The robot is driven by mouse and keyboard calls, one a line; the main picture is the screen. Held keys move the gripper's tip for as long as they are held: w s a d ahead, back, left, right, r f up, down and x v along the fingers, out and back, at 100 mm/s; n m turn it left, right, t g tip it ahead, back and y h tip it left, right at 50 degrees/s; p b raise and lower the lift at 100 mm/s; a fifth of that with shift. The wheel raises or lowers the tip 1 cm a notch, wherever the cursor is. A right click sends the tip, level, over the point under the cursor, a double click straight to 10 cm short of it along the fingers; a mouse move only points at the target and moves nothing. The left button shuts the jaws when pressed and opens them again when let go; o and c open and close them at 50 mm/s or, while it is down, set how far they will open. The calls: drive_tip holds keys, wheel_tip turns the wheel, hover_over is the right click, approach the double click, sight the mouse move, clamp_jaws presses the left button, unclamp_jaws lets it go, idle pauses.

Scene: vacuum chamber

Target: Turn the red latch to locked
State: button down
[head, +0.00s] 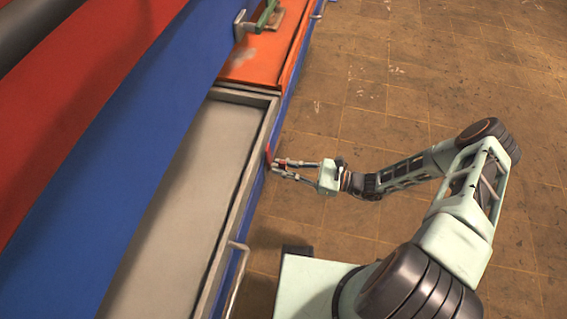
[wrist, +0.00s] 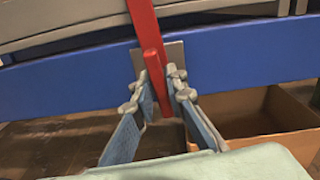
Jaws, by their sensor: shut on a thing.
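The red latch (wrist: 151,45) sits on a grey plate (wrist: 175,55) on the blue side wall of the bench in the wrist view. Its red arm runs upward past the grey rim, and a red handle piece sticks out toward me. My gripper (wrist: 163,95) has its two fingers on either side of this red handle and is shut on it. In the head view my gripper (head: 278,168) reaches the blue side from the right. The latch (head: 268,155) shows there as a small red piece at the grey rim, partly hidden by the fingers.
A grey-rimmed tray section (head: 190,190) lies left of the latch. An orange panel (head: 262,58) with a green handle (head: 266,15) is at the back. A metal handle (head: 236,275) juts from the blue side nearer me. The tiled floor on the right is mostly clear.

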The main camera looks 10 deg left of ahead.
drive_tip(key=shift+d+m, duration=0.1)
drive_tip(key=shift+m, duration=0.6)
drive_tip(key=c, duration=1.9)
unclamp_jaws()
drive_tip(key=shift+c, duration=0.2)
drive_tip(key=d, duration=1.2)
drive_tip(key=shift+s, duration=0.45)
